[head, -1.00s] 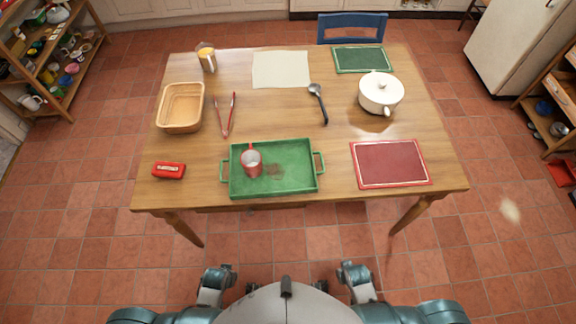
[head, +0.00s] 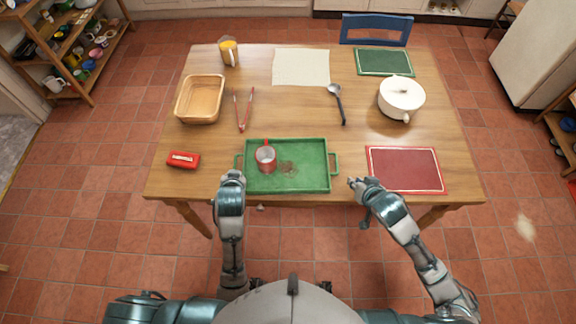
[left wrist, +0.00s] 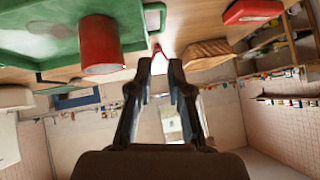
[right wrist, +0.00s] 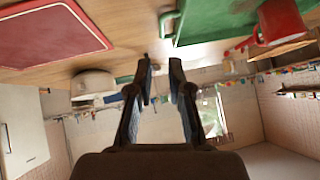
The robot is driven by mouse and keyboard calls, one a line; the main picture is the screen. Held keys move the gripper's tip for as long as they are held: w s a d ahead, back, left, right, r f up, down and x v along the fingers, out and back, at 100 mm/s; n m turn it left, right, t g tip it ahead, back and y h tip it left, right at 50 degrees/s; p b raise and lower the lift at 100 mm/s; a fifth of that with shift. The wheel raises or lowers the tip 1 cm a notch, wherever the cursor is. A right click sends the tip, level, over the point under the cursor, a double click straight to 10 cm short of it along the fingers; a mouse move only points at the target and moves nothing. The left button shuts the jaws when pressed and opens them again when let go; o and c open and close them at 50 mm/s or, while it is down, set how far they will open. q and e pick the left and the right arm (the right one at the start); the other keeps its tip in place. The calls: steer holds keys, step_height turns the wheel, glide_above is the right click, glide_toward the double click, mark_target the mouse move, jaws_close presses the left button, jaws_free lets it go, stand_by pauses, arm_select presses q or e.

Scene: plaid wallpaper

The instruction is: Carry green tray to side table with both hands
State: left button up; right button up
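The green tray (head: 310,180) lies flat near the table's front edge, with a handle at each short end. It also shows in the left wrist view (left wrist: 40,40) and the right wrist view (right wrist: 215,22). A red mug (head: 265,158) stands on its left half, beside a brownish patch. My left gripper (head: 232,176) is open and empty just in front of the tray's left handle (head: 238,161). My right gripper (head: 360,184) is open and empty, right of and slightly in front of the right handle (head: 335,163). The side table cannot be made out for certain.
A red box-like item (head: 183,160) lies left of the tray and a red mat (head: 405,170) lies right. Behind are a basket (head: 200,98), tongs (head: 243,112), a ladle (head: 337,102) and a white pot (head: 401,98). Shelves (head: 70,50) stand at the far left.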

mark_target(235, 162)
arm_select(q)
steer(key=shift+w+a, duration=0.1)
steer(key=shift+a, duration=0.3)
arm_select(e)
steer(key=shift+a+r, duration=0.2)
steer(key=shift+a, duration=0.2)
